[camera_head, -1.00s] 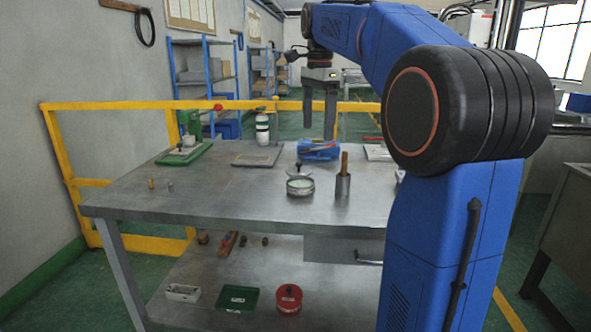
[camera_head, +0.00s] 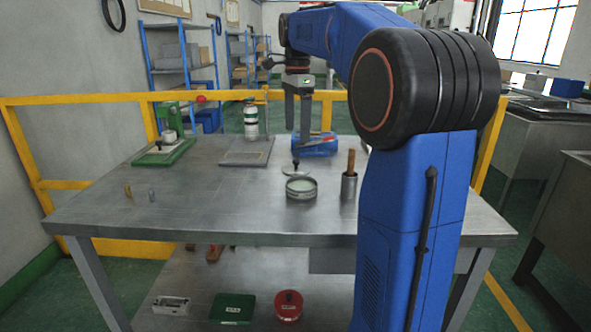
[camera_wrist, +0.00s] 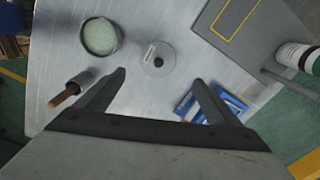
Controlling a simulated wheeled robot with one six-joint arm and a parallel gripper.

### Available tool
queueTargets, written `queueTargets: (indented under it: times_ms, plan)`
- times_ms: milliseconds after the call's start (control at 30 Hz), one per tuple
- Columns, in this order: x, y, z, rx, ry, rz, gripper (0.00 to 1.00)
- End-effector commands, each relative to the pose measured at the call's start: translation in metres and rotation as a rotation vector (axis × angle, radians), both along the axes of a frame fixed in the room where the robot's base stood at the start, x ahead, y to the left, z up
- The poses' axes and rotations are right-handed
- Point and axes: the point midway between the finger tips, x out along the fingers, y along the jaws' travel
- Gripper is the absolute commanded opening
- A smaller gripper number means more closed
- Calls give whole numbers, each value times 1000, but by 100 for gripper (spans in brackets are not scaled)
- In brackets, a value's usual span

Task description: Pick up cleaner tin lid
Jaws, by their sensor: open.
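The cleaner tin lid (camera_head: 287,171) is a pale round disc with a dark knob. It lies on the grey metal table (camera_head: 225,195) just behind the open cleaner tin (camera_head: 301,189). In the wrist view the lid (camera_wrist: 152,66) lies flat ahead of the fingertips, roughly midway between them. The tin (camera_wrist: 100,37), with pale green contents, is to its left. My gripper (camera_head: 297,138) is open and empty, fingers pointing down above the lid's area. In the wrist view my gripper (camera_wrist: 160,76) shows both fingers apart, with nothing between them.
A metal cup with a wooden handle (camera_head: 349,186) stands right of the tin. A grey plate (camera_head: 247,152), a white-and-green bottle (camera_head: 251,121) and a green-based press (camera_head: 165,153) are farther back. The table's front left is mostly clear.

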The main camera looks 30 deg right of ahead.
Motion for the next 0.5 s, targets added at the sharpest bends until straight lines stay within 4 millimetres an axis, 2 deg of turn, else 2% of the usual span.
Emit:
queueTargets:
  times_ms: [100, 233, 500]
  plan:
    - [0, 0, -22, 0, 2, 0, 88]
    - [-1, 0, -41, 0, 2, 0, 88]
    - [-1, 1, -58, 0, 0, 0, 88]
